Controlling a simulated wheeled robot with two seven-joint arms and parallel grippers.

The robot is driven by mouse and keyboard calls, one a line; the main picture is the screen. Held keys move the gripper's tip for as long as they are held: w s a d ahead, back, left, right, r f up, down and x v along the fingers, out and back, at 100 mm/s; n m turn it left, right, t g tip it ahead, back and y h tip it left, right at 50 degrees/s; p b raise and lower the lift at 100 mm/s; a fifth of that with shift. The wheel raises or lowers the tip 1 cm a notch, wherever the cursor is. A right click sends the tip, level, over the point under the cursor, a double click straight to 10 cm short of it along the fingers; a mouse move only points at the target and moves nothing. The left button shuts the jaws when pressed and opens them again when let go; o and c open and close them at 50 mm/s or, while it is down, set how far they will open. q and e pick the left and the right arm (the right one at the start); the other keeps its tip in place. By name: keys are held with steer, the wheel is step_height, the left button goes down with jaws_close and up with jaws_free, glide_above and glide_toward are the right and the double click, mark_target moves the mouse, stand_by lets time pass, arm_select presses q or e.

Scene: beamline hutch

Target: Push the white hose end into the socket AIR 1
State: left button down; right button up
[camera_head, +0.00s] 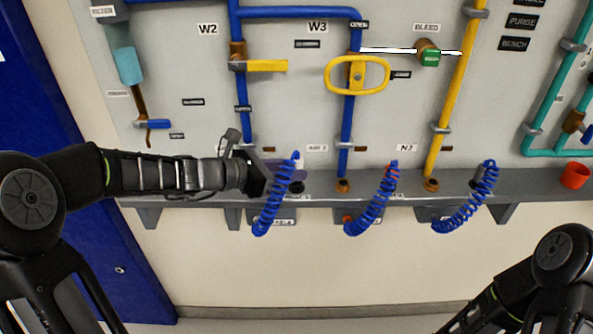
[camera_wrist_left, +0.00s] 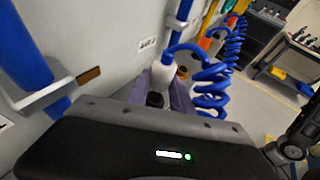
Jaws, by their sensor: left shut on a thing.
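My left gripper (camera_head: 290,170) is at the wall ledge, with its purple-grey fingers around the top end of the left blue coiled hose (camera_head: 272,205). In the left wrist view, the fingers are shut on a white hose end (camera_wrist_left: 163,76), from which the blue coil (camera_wrist_left: 210,82) loops off to the right. A dark round socket (camera_wrist_left: 155,99) shows just below the white end, close to it; whether they touch I cannot tell. A small label (camera_head: 316,148) on the panel behind may read AIR 1, but it is barely legible. My right gripper is out of view.
A grey ledge (camera_head: 222,197) runs along the panel. Two more blue coils (camera_head: 372,205) (camera_head: 470,205) hang to the right. Blue pipes (camera_head: 347,135) and a yellow pipe (camera_head: 447,95) come down behind the ledge. A red cup (camera_head: 575,175) is at the far right.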

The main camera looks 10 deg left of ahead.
mark_target(299, 152)
arm_select(q)
steer(key=shift+r+p, duration=2.05)
steer(key=shift+r, duration=0.6)
